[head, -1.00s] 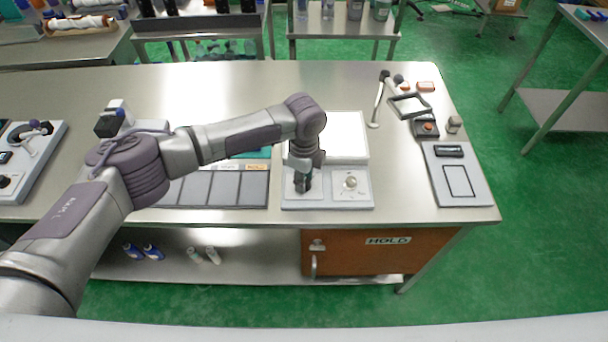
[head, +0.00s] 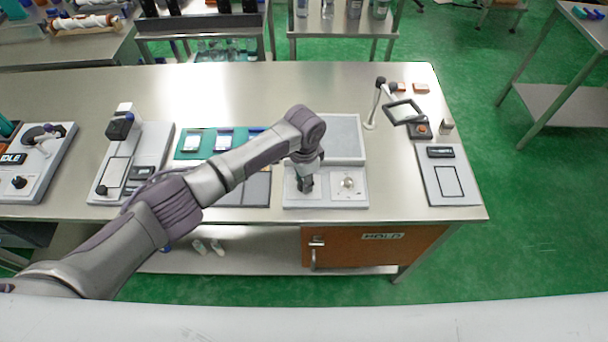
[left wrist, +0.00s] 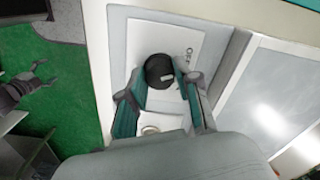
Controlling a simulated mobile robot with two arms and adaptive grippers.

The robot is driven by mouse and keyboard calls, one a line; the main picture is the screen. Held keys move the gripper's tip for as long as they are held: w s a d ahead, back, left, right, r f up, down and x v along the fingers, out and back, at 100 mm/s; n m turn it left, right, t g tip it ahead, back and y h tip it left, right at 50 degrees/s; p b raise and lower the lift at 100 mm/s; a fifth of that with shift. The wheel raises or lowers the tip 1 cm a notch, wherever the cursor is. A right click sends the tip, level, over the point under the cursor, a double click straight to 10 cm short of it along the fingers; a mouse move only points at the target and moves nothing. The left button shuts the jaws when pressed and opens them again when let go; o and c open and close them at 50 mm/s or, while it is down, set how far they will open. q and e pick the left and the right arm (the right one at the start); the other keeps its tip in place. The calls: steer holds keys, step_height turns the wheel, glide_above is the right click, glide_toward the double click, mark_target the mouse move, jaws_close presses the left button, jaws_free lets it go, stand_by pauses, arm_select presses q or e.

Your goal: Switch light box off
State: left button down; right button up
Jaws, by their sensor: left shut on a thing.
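The light box (head: 362,200) stands near the table's front edge. Its large panel (head: 343,135) is dull grey and unlit, and it also shows in the left wrist view (left wrist: 275,90). My left gripper (head: 305,184) points down onto the box's front left plate. In the left wrist view its fingers (left wrist: 160,95) are shut around a round black knob (left wrist: 158,70). Lettering beside the knob seems to read OFF. A pale round knob (head: 347,183) sits on the right plate. A grey gripper, seemingly my right one (left wrist: 36,78), hangs over the floor with its fingers apart.
Left of the box lies a tray of grey pads (head: 257,188) with teal cards behind it. A device with a black head (head: 120,128) stands further left. A magnifier stand (head: 400,111) and a grey board (head: 448,185) are on the right. The table behind the box is clear.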

arm_select(q)
steer(key=shift+r+n+p, duration=0.1)
steer(key=shift+n+p, duration=0.35)
steer(key=shift+n, duration=0.45)
steer(key=c, duration=0.8)
jaws_free()
step_height(320, 180, up, 12)
